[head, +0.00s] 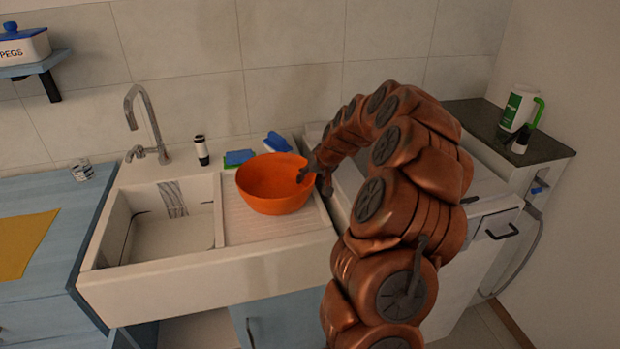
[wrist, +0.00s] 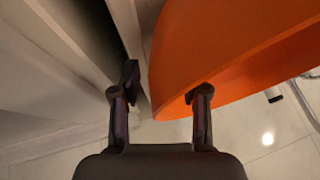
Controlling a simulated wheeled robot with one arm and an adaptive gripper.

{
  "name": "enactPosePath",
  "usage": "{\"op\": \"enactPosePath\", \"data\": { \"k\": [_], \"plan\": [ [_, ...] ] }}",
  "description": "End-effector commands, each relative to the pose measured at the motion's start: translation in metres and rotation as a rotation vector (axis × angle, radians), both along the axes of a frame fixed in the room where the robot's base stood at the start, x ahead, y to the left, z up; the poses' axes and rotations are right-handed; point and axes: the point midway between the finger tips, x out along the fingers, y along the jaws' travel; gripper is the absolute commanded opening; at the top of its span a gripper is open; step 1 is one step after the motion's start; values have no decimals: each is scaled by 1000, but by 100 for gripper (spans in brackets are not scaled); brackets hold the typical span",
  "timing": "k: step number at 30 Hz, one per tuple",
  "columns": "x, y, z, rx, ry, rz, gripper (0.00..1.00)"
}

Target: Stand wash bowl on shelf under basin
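The orange wash bowl (head: 272,190) stands upright on the ribbed drainboard, right of the basin (head: 160,235). My gripper (head: 312,173) is at the bowl's right rim. In the wrist view my gripper (wrist: 165,85) has its two fingers spread apart. The bowl's edge (wrist: 215,55) lies partly between them, and the right fingertip overlaps the orange wall. I cannot tell whether either finger touches it. Under the basin, a pale surface (head: 200,330) shows in an opening between blue fronts. Most of that space, including any shelf, is out of view.
A tap (head: 145,120), a dark-and-white bottle (head: 201,150) and blue and green cleaning items (head: 240,158) stand behind. A blue cabinet (head: 35,250) with a yellow cloth is left. A white appliance (head: 480,225) is right. My arm hides part of the right side.

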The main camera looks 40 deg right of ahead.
Motion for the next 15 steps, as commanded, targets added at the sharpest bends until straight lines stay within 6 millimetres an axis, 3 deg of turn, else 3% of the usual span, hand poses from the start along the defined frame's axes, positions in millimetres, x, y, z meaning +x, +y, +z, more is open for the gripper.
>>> {"op": "enactPosePath", "data": {
  "k": [8,15],
  "plan": [
    [0,0,1,0,1,0,46],
    [-8,-2,15,0,-2,-1,46]
  ]
}}
